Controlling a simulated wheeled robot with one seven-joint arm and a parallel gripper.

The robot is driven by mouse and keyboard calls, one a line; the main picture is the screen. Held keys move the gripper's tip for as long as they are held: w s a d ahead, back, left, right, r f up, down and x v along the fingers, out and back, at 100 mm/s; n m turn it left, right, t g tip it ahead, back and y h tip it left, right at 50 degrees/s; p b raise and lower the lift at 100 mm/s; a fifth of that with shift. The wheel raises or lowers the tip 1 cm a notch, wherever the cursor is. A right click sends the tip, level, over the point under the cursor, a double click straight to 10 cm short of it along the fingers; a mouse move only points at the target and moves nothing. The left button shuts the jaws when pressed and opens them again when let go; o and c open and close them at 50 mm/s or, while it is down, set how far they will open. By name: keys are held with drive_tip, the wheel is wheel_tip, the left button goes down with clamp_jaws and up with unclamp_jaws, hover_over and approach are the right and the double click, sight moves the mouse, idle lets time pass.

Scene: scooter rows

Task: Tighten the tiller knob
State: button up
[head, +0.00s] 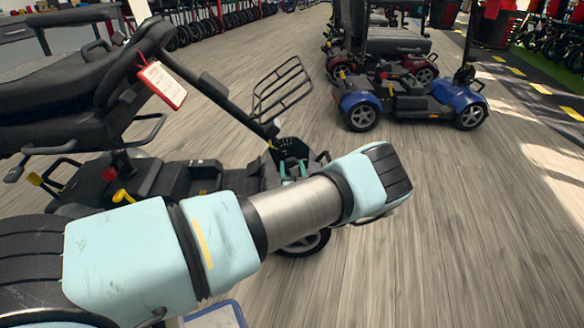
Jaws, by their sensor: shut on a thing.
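The near scooter's tiller (238,108) is a dark post that slopes down to the right to a black housing at its foot. The tiller knob cannot be made out there; it seems hidden by my gripper and the housing. My gripper (294,168) shows only as small teal parts at the tiller's foot, partly behind my forearm. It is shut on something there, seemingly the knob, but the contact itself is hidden. My pale teal arm crosses the front of the scooter.
A wire basket (282,88) stands beside the tiller. A blue scooter (410,100) is behind to the right. The wooden floor at right is clear.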

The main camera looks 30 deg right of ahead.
drive_tip(key=shift+c, duration=0.4)
drive_tip(key=shift+r+m+p, duration=0.15)
drive_tip(key=shift+m+p, duration=0.45)
drive_tip(key=shift+p, duration=0.1)
drive_tip(key=shift+m+p, duration=0.5)
drive_tip(key=shift+m, duration=0.4)
drive_tip(key=o, duration=1.4)
drive_tip(key=shift+c, duration=0.2)
drive_tip(key=shift+s, duration=0.1)
drive_tip(key=p+v, duration=0.3)
drive_tip(key=v, duration=0.7)
drive_tip(key=shift+s+a, duration=0.25)
drive_tip(key=shift+s, duration=0.05)
